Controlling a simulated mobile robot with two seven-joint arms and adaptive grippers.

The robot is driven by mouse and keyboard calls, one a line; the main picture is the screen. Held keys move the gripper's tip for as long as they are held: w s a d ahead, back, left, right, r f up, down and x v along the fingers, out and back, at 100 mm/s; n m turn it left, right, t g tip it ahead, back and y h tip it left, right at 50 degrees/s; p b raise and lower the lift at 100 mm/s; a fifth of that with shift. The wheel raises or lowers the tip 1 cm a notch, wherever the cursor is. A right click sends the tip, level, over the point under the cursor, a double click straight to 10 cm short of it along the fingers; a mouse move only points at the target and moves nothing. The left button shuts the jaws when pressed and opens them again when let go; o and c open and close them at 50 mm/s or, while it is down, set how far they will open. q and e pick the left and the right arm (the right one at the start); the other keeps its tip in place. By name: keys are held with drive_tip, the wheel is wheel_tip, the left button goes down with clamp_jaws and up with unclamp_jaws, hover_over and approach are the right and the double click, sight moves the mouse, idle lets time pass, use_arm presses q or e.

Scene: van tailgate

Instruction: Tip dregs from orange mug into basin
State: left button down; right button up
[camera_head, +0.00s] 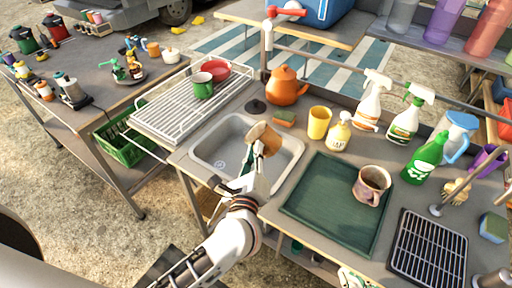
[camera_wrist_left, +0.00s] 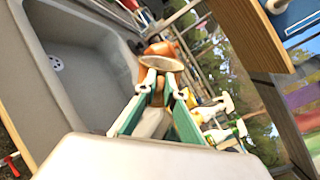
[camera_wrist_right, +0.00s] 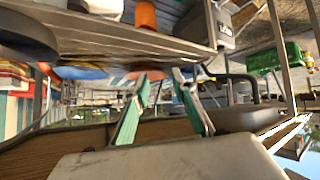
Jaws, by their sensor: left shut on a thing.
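The orange mug (camera_head: 270,139) is tilted on its side above the grey sink basin (camera_head: 212,129) in the head view. My left gripper (camera_head: 258,160) is shut on it. In the left wrist view the mug (camera_wrist_left: 158,48) sits at the fingertips (camera_wrist_left: 163,82), its pale rim facing the camera; the basin (camera_wrist_left: 85,32) with its drain lies to the left. I cannot see any liquid leaving the mug, and its inside is hidden. My right gripper (camera_wrist_right: 160,76) has its fingers apart and empty in the right wrist view, seemingly below the counter.
A green mat (camera_head: 318,198) with a brownish mug (camera_head: 371,186) lies right of the basin. A white rack (camera_head: 180,105) with a green mug (camera_head: 202,86) is at left.

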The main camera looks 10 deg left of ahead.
use_arm(q)
drive_tip(key=shift+a+f+n+b, duration=0.15)
drive_tip(key=shift+f+n+b, duration=0.2)
drive_tip(key=shift+n, duration=0.05)
drive_tip(key=shift+f+n, duration=0.2)
drive_tip(key=shift+n, duration=0.1)
drive_tip(key=shift+a+r+n+h+b, duration=0.15)
drive_tip(key=shift+a+n+b, duration=0.3)
drive_tip(key=shift+n+b, duration=0.75)
drive_tip(key=shift+a+r+n+h+b, duration=0.15)
drive_tip(key=shift+a+n+b, duration=0.35)
drive_tip(key=shift+n+b, duration=0.7)
drive_tip(key=shift+a+n+h+b, duration=0.2)
drive_tip(key=shift+a+n+b, duration=0.25)
drive_tip(key=shift+n+b, duration=0.75)
use_arm(e)
drive_tip(key=shift+y, duration=0.4)
drive_tip(key=shift+w+a+f+p, duration=0.15)
drive_tip(key=shift+a+f, duration=0.15)
drive_tip(key=shift+f, duration=0.45)
drive_tip(key=shift+w+a+f+p, duration=0.15)
drive_tip(key=shift+a+f, duration=0.1)
drive_tip(key=shift+f, duration=0.55)
drive_tip(key=shift+w+a+f+p, duration=0.15)
drive_tip(key=shift+a+f, duration=0.15)
drive_tip(key=shift+f, duration=0.45)
use_arm(q)
drive_tip(key=shift+n, duration=0.3)
use_arm(e)
drive_tip(key=shift+r, duration=0.1)
